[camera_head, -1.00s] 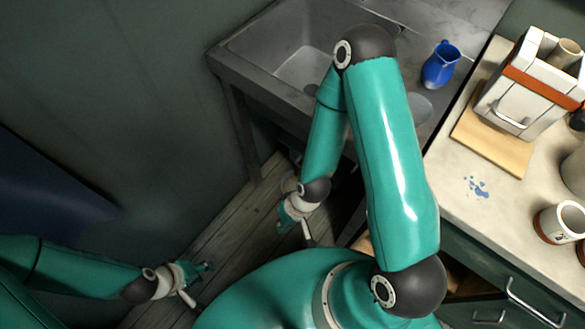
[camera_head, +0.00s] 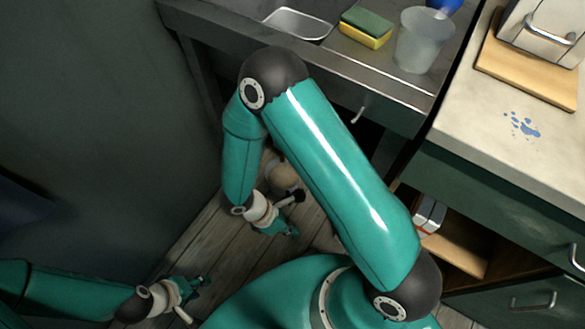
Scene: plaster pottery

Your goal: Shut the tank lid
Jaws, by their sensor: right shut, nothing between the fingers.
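No tank or lid can be made out with certainty. A pale beige rounded object (camera_head: 284,176) sits low under the sink unit, partly hidden by my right arm; I cannot tell if it is the tank. My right gripper (camera_head: 289,231) is just below it in the picture, shut and empty, above the wooden floor. I cannot tell whether it touches anything. My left gripper (camera_head: 203,282) is low at the lower left over the floor, away from that object. It is small and seen from above, so its finger opening is unclear.
The dark sink unit (camera_head: 385,85) carries a sponge (camera_head: 366,28), a translucent cup (camera_head: 419,40) and part of a blue jug (camera_head: 444,4). The counter (camera_head: 480,120) at right has a wooden board (camera_head: 530,65) and blue splashes. An open cabinet (camera_head: 455,245) holds boxes.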

